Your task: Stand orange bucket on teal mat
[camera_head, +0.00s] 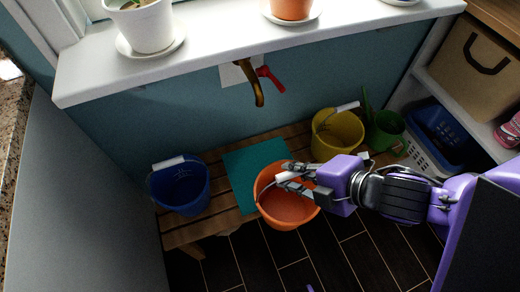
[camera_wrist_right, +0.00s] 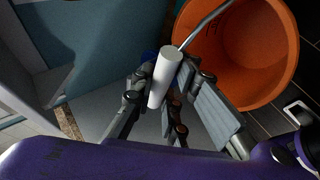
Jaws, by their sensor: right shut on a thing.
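The orange bucket (camera_head: 290,208) has a wire bail with a white grip (camera_head: 284,177). In the head view it is in front of the bench's front edge, overlapping the near right part of the teal mat (camera_head: 250,163). My right gripper (camera_head: 288,174) is shut on the bucket's white grip. In the right wrist view the grip (camera_wrist_right: 165,78) sits between the fingers, and the bucket (camera_wrist_right: 255,45) is at upper right, its opening in view. The mat lies flat on the slatted bench, partly hidden by the bucket. My left gripper is not in view.
On the wooden bench (camera_head: 216,168), a blue bucket (camera_head: 180,190) stands left of the mat. A yellow bucket (camera_head: 338,138) and a green watering can (camera_head: 386,130) stand to the right. A brass tap (camera_head: 256,90) with a red lever sticks out above the mat, below the white sill (camera_head: 230,55).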

